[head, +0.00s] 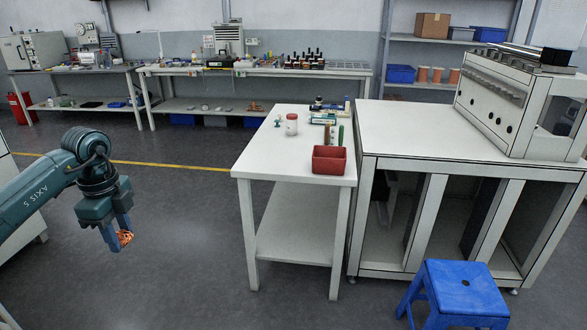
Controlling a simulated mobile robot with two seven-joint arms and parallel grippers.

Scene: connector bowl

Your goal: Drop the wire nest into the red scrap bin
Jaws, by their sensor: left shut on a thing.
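The wire nest (125,238) is a small orange tangle. My left gripper (117,237) is shut on it and holds it above the grey floor at the left of the head view, pointing down. The red scrap bin (329,160) is a small open box on the near end of the white table (262,166), to the right of my left gripper and well apart from it. The inside bottom of the bin is hard to see. My right gripper is not in view.
A white jar with a red lid (291,125) and several small items stand on the table behind the bin. A large white bench (420,132) adjoins on the right. A blue stool (461,288) stands at front right. The floor between gripper and table is clear.

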